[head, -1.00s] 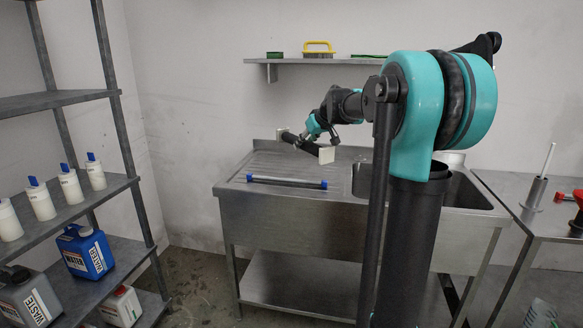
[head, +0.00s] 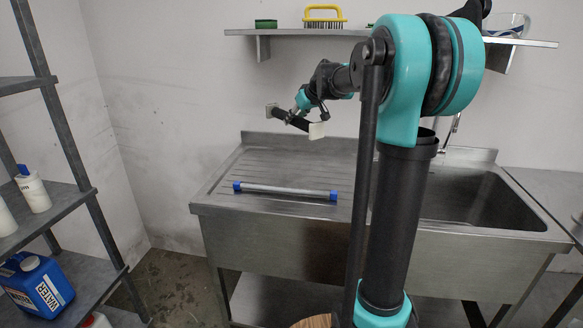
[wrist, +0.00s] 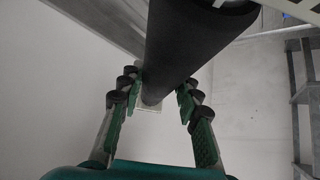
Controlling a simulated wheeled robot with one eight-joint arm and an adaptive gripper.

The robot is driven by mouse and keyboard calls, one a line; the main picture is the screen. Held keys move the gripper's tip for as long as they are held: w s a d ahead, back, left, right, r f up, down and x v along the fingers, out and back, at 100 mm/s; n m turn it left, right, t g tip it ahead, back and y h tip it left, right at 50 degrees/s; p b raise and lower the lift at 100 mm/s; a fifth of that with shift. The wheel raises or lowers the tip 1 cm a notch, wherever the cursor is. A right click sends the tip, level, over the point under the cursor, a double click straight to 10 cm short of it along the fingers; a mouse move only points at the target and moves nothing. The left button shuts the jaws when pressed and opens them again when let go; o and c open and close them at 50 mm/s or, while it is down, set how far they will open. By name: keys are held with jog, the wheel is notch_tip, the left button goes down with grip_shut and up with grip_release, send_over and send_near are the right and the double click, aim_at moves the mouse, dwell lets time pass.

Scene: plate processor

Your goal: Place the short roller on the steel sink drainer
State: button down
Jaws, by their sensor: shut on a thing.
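My gripper (head: 300,113) is shut on the short roller (head: 291,119), a dark cylinder with pale square end plates. In the wrist view the gripper (wrist: 158,88) has its green-padded fingers on either side of the dark roller (wrist: 190,45), and a pale end plate shows beyond it. In the head view the roller is tilted and in the air above the back of the steel sink drainer (head: 262,160). The drainer is the ridged left part of the sink unit. The roller appears apart from the steel.
A longer grey roller with blue ends (head: 285,190) lies across the drainer's front part. The sink basin (head: 465,205) is to the right. A wall shelf (head: 350,32) holds a yellow-handled brush (head: 324,16). A rack with bottles (head: 36,190) stands left. The drainer's back and left are clear.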

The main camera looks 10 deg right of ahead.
notch_tip(320, 180, down, 19)
jog(key=shift+s+r, duration=0.1)
dwell(0.4)
jog(key=c, duration=1.1)
grip_release()
jog(key=shift+o, duration=0.2)
jog(key=v, duration=1.2)
